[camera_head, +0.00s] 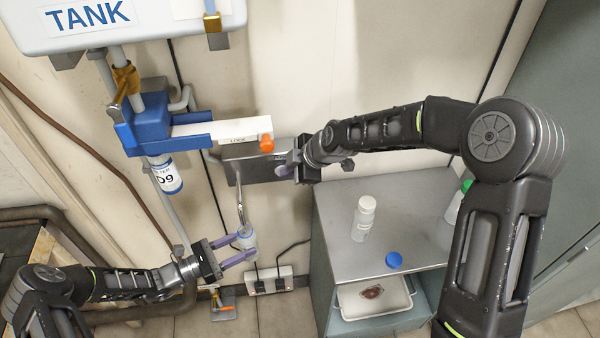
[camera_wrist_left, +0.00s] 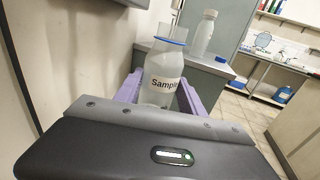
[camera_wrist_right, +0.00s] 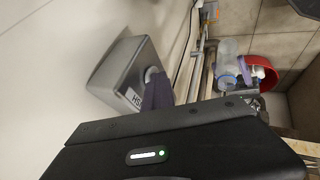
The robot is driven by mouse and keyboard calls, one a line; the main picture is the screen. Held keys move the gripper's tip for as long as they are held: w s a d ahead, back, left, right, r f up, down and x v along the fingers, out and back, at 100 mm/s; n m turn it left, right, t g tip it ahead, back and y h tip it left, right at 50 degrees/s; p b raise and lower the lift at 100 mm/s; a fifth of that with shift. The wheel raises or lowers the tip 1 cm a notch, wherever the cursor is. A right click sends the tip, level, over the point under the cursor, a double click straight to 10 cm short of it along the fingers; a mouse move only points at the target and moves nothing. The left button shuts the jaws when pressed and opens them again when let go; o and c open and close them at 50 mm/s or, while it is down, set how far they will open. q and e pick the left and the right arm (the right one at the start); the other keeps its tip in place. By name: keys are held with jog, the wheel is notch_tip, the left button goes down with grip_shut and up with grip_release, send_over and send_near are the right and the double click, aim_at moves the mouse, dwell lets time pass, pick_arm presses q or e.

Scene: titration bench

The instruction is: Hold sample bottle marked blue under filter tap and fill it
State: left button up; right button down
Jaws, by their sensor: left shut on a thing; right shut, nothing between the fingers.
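The sample bottle (camera_head: 246,237) is clear, open at the top and upright, with a blue ring at its neck. It reads "Sample" in the left wrist view (camera_wrist_left: 162,88). My left gripper (camera_head: 241,252) is shut around its body. The thin spout (camera_head: 240,198) of the grey metal filter box (camera_head: 255,165) points down at the bottle's mouth. I cannot tell whether water flows or how full the bottle is. My right gripper (camera_head: 285,172) is shut and empty beside the box's right end. In the right wrist view its finger (camera_wrist_right: 157,92) is by a round knob (camera_wrist_right: 152,73).
A grey cabinet (camera_head: 340,255) at right bears a white-capped bottle (camera_head: 362,222), a green-capped bottle (camera_head: 456,205) and a loose blue cap (camera_head: 394,260). A tray (camera_head: 350,308) sits on its lower shelf. A blue valve block (camera_head: 150,130) with a white arm hangs above.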

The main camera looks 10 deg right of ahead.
pick_arm(q)
jog(key=shift+w+f, duration=0.1)
pick_arm(e)
jog(key=s+d+r, duration=0.4)
jog(key=s+r, duration=0.4)
jog(key=shift+d, duration=0.15)
dwell(0.8)
pick_arm(q)
jog(key=s, duration=1)
jog(key=shift+f, duration=0.45)
dwell(0.9)
